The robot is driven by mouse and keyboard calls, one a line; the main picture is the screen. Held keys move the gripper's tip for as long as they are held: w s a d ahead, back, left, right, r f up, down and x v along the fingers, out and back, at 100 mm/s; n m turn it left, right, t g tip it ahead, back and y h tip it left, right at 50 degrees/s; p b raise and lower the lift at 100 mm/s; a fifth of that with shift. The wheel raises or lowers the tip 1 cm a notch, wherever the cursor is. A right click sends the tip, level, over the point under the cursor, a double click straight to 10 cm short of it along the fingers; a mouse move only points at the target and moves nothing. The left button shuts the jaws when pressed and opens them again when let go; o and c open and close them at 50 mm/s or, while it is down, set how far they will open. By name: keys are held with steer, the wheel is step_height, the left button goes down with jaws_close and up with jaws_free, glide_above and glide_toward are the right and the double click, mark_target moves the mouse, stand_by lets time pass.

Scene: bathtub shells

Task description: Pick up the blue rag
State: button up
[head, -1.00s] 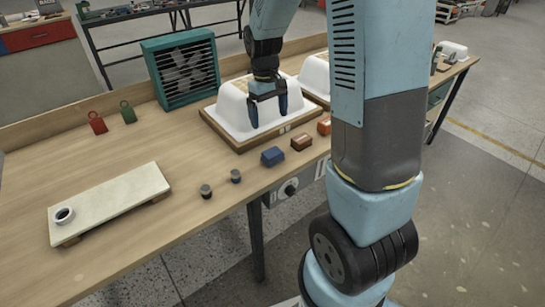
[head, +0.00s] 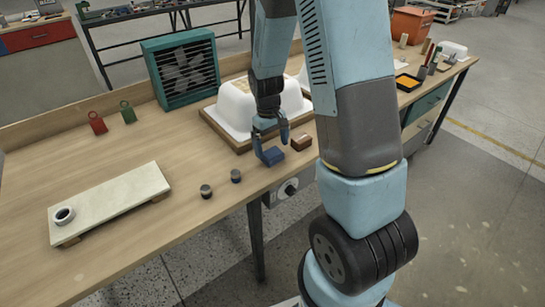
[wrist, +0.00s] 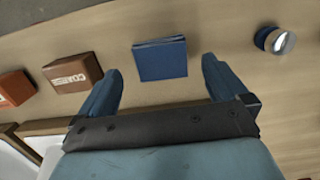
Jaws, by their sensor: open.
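The blue rag (head: 272,156) is a small folded block near the front edge of the workbench. It also shows in the wrist view (wrist: 160,59), flat and squarish, just beyond the fingertips and between their lines. My gripper (head: 269,141) is open and empty, pointing down over the rag. In the head view its fingers overlap the rag's far and left side. In the wrist view the two fingers stand apart, one to each side of the rag's near edge. I cannot tell the exact height above the rag.
A brown box (head: 301,142) sits right of the rag. Two small dark-sided pots (head: 206,191) stand left of it. Behind is a white tub shell (head: 235,108) on a wooden base.

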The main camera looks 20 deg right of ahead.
mark_target(272, 152)
steer(key=shift+s+f, duration=0.15)
steer(key=shift+f, duration=0.75)
steer(key=shift+s+f, duration=0.15)
steer(key=shift+f, duration=0.75)
steer(key=c, duration=1.1)
steer(key=shift+r, duration=0.15)
steer(key=shift+r, duration=0.65)
steer(key=s+r, duration=1.1)
steer(key=s, duration=0.3)
steer(key=shift+r, duration=0.3)
